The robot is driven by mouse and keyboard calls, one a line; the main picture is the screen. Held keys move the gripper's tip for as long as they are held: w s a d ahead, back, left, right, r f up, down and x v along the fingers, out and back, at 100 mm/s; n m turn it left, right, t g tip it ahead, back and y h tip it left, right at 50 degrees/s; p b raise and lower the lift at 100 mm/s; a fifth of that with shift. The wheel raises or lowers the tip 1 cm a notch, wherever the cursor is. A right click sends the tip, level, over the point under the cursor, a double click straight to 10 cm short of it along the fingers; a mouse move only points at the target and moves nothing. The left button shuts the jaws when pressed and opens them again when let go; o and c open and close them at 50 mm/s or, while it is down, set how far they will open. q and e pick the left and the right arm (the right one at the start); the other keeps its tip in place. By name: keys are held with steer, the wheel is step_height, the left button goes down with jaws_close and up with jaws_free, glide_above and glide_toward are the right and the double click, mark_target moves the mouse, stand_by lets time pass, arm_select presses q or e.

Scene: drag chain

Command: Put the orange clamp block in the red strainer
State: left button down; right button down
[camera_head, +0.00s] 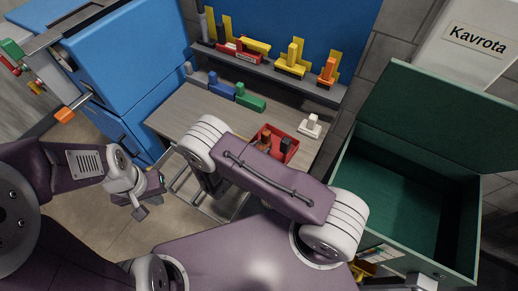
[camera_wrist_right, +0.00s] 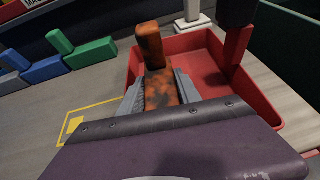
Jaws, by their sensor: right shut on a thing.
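The orange clamp block (camera_wrist_right: 158,75) is mottled with dark patches. In the right wrist view my right gripper (camera_wrist_right: 160,92) is shut on it, with a finger on each side. The block is at the left side of the red strainer (camera_wrist_right: 205,45), a shallow red open box; whether it touches the floor of the box is unclear. In the head view the strainer (camera_head: 293,152) stands on the table, partly behind my right arm, with the orange block (camera_head: 265,137) at its left. My right gripper is hidden there. My left gripper (camera_head: 141,205) hangs away from the table; its opening is unclear.
A dark block with a red part (camera_head: 287,144) is in the strainer. A white clamp block (camera_head: 311,125) stands behind it. Blue and green blocks (camera_head: 250,98) line the table's back. A shelf (camera_head: 270,70) holds yellow and orange pieces. A green open bin (camera_head: 400,185) stands at right.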

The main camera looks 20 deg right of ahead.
steer(key=c, duration=0.8)
jaws_free()
steer(key=shift+c, duration=0.2)
steer(key=shift+r+p, duration=0.15)
steer(key=shift+p, duration=0.15)
steer(key=b+v, duration=0.2)
steer(key=v, duration=1)
steer(key=shift+s, duration=0.1)
steer(key=s+d+r+m+g+y, duration=0.3)
steer(key=d+m+y, duration=0.2)
steer(key=m, duration=0.7)
steer(key=s+d+r+m+g+y, duration=0.3)
steer(key=s+d+m+y, duration=0.1)
steer(key=m, duration=0.9)
steer(key=shift+s+d+r+m+g+y, duration=0.35)
steer(key=shift+d+y, duration=0.4)
steer(key=shift+y, duration=0.25)
